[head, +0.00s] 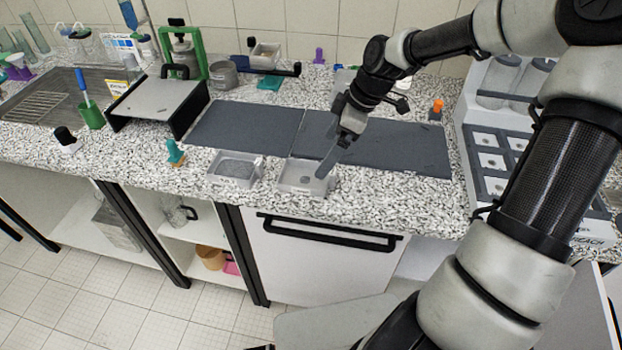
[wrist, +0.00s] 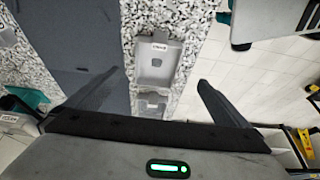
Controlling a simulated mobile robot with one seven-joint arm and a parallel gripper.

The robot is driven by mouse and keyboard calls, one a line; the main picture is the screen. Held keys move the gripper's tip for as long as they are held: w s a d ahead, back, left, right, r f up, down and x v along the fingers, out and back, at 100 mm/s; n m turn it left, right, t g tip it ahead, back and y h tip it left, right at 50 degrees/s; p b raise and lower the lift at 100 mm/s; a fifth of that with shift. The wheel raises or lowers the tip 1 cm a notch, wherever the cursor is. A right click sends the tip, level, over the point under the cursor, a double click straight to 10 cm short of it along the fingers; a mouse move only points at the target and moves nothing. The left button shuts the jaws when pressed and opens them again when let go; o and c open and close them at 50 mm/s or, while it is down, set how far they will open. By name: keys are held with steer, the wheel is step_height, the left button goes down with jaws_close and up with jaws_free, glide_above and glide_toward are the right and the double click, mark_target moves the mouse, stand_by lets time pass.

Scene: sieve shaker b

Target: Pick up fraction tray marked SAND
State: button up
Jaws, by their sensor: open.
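Two pale, box-like trays stand at the counter's front edge. The right tray (head: 291,187) holds a small grey patch; the left tray (head: 216,181) has a wider grey fill. In the wrist view the right tray (wrist: 157,50) is upper, with a white label on its far rim, and the left tray (wrist: 153,105) is lower and partly hidden. I cannot read either label, so I cannot tell which is marked SAND. My gripper (head: 325,168) is over the right tray in the head view. In the wrist view its fingers (wrist: 160,80) are spread apart with nothing between them.
Dark mats (head: 245,127) lie behind the trays. A white rack unit (head: 490,150) is at the right. The counter edge drops off just in front, above a cabinet with a black handle (head: 325,233).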

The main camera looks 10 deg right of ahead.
mark_target(308, 180)
steer(key=x, duration=0.7)
steer(key=b+x, duration=0.1)
steer(key=x, duration=0.2)
steer(key=shift+w+d+f, duration=0.15)
steer(key=shift+w+f, duration=0.15)
steer(key=shift+w, duration=0.05)
steer(key=shift+c, duration=0.4)
steer(key=c, duration=1.1)
